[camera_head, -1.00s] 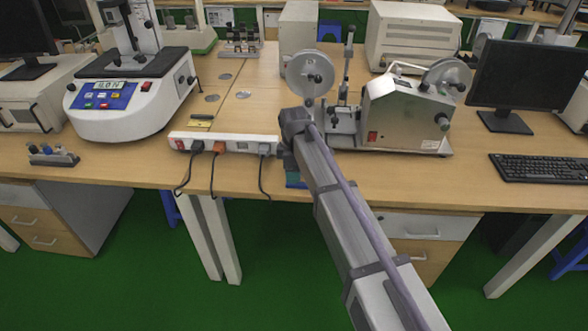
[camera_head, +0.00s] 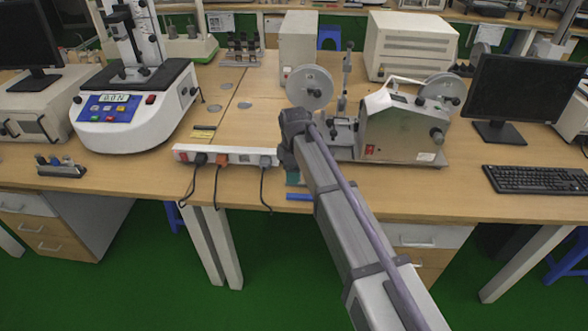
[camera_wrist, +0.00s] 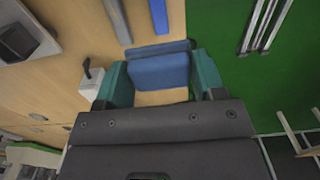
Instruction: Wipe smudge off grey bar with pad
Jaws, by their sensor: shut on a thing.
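My gripper (camera_wrist: 162,84) has teal fingers on both sides of a blue pad (camera_wrist: 160,70) in the wrist view and is shut on it. The pad is over the wooden desk near its front edge; I cannot tell whether it touches the desk. A grey bar (camera_wrist: 118,20) lies ahead of the pad at the top of the wrist view, with a gap between them. No smudge can be made out on the visible part of the bar. In the head view my arm hides the bar and the pad, and only a bit of teal finger (camera_head: 292,177) shows.
A blue strip (camera_wrist: 158,15) lies beside the bar at the desk edge. A white power strip (camera_head: 226,155) with plugs is left of my gripper. A metal machine with reels (camera_head: 405,125) stands behind my arm. Wooden desk (camera_head: 420,190) is bare in front of the machine.

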